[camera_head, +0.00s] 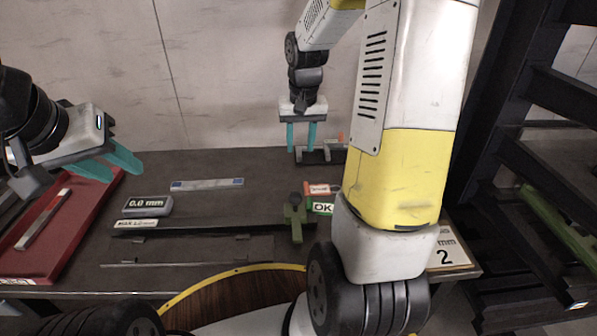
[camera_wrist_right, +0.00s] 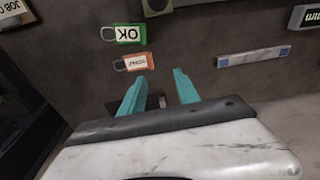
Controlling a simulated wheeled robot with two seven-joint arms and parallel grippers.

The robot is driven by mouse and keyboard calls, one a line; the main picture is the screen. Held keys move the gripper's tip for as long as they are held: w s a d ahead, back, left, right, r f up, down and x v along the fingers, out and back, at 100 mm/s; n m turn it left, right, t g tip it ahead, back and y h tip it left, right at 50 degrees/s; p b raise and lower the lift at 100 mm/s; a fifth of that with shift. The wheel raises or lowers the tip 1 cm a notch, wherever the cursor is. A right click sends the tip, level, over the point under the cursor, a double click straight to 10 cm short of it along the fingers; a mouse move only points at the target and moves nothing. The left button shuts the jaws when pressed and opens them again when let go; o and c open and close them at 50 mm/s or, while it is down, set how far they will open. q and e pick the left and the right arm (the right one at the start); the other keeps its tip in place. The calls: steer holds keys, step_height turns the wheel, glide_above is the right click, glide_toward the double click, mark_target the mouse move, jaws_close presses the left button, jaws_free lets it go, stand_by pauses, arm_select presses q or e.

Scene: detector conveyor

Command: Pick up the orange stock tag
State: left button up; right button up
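The orange stock tag (camera_head: 318,189) lies flat on the dark table, just behind the green OK tag (camera_head: 322,208) and partly hidden by my right arm. In the right wrist view the orange stock tag (camera_wrist_right: 136,62) shows whole, with a white label and a wire loop, beside the green OK tag (camera_wrist_right: 128,33). My right gripper (camera_head: 302,136) is open and empty near the back of the table, behind the tag. In the wrist view its two teal fingers (camera_wrist_right: 158,88) are apart, with the tag beyond the left fingertip. My left gripper (camera_head: 125,172) is open and empty over the red tray.
A red tray (camera_head: 78,222) holds a strip at the left. A gauge reading 0.0 mm (camera_head: 148,206), a grey bar (camera_head: 207,184) and a green clamp-like part (camera_head: 296,217) are on the table. A dark bracket (camera_head: 322,153) stands by my right gripper. A dark rack (camera_head: 550,90) is at right.

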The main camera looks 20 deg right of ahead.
steer(key=g, duration=0.2)
glide_toward(306, 185)
steer(key=shift+s+a+f+m, duration=0.25)
steer(key=shift+s+a+m, duration=0.05)
steer(key=shift+s, duration=0.1)
steer(key=f, duration=0.8)
steer(key=shift+w+d, duration=0.3)
steer(key=shift+d, duration=0.05)
jaws_close()
